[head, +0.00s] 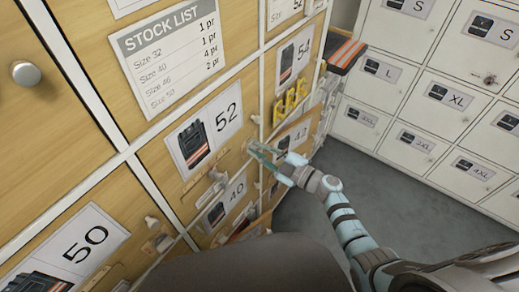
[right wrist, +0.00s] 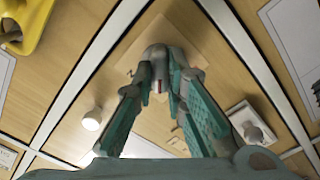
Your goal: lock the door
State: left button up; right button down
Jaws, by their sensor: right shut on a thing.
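In the right wrist view, a rounded grey knob (right wrist: 157,53) with a small red mark sits on a square beige plate (right wrist: 190,45) on a wooden door panel. The teal fingers of my right gripper (right wrist: 160,88) are closed around it. In the head view, my right gripper (head: 254,149) reaches in from the lower right to the lower right edge of the wooden door (head: 225,90) labelled 52. The gripped knob is mostly hidden there. The panel looks flush with its white frame. My left gripper is not in view.
Yellow hook-like pieces (head: 290,100) stick out just above and right of my right gripper. Other knobs and labelled doors surround it. White lockers (head: 405,110) stand at the right, with a folded dark and orange garment (head: 345,53) nearby. Grey floor (head: 330,215) is clear.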

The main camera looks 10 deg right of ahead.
jog(key=n+b, duration=0.2)
jog(key=n, duration=0.7)
jog(key=shift+f, duration=0.15)
jog(key=shift+n, duration=0.3)
jog(key=c, duration=1.6)
grip_release()
jog(key=v, duration=1.2)
